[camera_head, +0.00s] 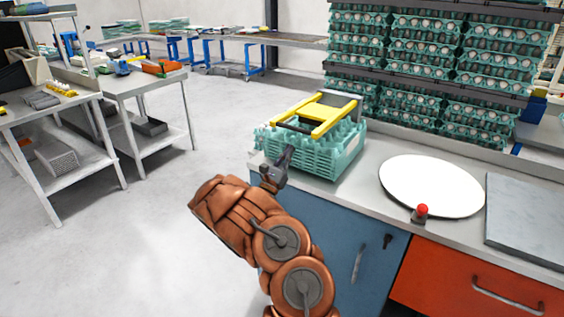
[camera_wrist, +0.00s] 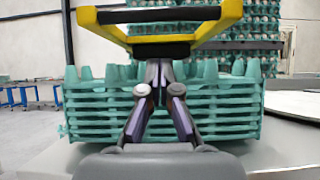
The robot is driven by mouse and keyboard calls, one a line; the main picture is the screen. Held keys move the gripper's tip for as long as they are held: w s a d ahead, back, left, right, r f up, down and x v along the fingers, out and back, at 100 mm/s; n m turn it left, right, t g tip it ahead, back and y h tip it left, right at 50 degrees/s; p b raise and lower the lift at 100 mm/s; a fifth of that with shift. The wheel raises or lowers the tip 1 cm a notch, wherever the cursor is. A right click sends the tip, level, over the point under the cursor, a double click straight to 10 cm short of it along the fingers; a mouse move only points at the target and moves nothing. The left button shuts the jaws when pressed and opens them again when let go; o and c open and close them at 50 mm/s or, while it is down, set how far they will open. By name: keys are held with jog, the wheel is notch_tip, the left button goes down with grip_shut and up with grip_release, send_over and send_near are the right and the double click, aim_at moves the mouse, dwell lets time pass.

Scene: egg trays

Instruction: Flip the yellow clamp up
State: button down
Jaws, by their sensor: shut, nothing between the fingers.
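The yellow clamp (camera_head: 334,118) is a yellow frame with dark crossbars, lying over the top of a stack of teal egg trays (camera_head: 335,160) on the counter's left end. In the wrist view the clamp (camera_wrist: 233,14) spans the upper middle, with a black bar across its near end. The teal stack (camera_wrist: 95,118) fills the middle of that view. My gripper (camera_head: 286,153) is at the near left side of the stack, just below the clamp's near end. In the wrist view my gripper (camera_wrist: 160,66) is shut and empty, its fingertips beneath the black bar; contact cannot be told.
A white round plate (camera_head: 430,185) and a red button (camera_head: 422,210) are right of the stack on the counter. A grey slab (camera_head: 528,222) lies farther right. Tall stacks of filled egg trays (camera_head: 425,60) stand behind. The floor at left is open.

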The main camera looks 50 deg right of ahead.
jog(key=shift+d+r+p, duration=0.2)
jog(key=shift+r, duration=0.5)
jog(key=shift+d+r+p, duration=0.2)
jog(key=shift+r, duration=0.5)
jog(key=shift+d+r+p, duration=0.2)
jog(key=shift+r, duration=0.5)
jog(key=shift+r, duration=0.1)
